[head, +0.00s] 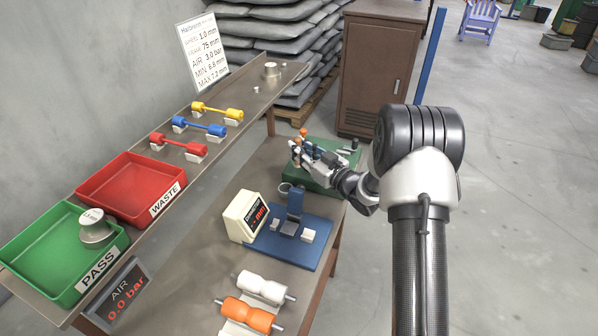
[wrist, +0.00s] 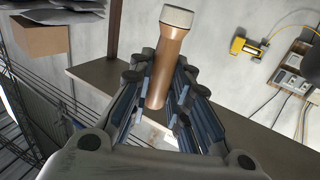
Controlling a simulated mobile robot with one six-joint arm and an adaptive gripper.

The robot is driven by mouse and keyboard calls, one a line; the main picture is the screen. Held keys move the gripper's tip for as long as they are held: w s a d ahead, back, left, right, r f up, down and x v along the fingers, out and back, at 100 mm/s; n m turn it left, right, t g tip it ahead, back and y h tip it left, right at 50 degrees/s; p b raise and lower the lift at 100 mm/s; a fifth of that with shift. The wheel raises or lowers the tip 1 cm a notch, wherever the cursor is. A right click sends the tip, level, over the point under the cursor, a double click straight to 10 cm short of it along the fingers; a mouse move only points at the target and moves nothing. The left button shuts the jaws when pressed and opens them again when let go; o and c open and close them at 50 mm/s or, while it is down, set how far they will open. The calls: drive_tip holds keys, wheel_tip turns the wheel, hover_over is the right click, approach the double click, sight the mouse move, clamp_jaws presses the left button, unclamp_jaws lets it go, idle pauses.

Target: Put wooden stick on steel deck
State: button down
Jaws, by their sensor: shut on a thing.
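The wooden stick is a brown cylinder (wrist: 167,62) with a pale cap at its upper end in the wrist view. My gripper (wrist: 158,90) is shut on it, with the fingers on either side of its lower part. In the head view the stick's small orange-brown end (head: 303,131) shows at my gripper (head: 302,146), above the green block on the bench. A long grey-brown raised shelf (head: 238,95) and a lower bench top (head: 215,215) of like colour run along the wall; I cannot tell which is the steel deck.
A red WASTE tray (head: 178,178) and a green PASS tray (head: 118,242) stand on the shelf beside yellow, blue and red gauges (head: 200,128). The bench holds a green block (head: 318,182), a blue fixture (head: 318,254) and spools (head: 262,318).

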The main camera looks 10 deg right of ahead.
sight(300, 166)
drive_tip(key=shift+f+b, duration=0.75)
drive_tip(key=shift+f, duration=2.15)
drive_tip(key=shift+f, duration=0.1)
drive_tip(key=shift+f+b, duration=0.3)
drive_tip(key=shift+b, duration=0.1)
drive_tip(key=c, duration=1.5)
unclamp_jaws()
drive_tip(key=shift+r, duration=0.1)
drive_tip(key=shift+r, duration=0.1)
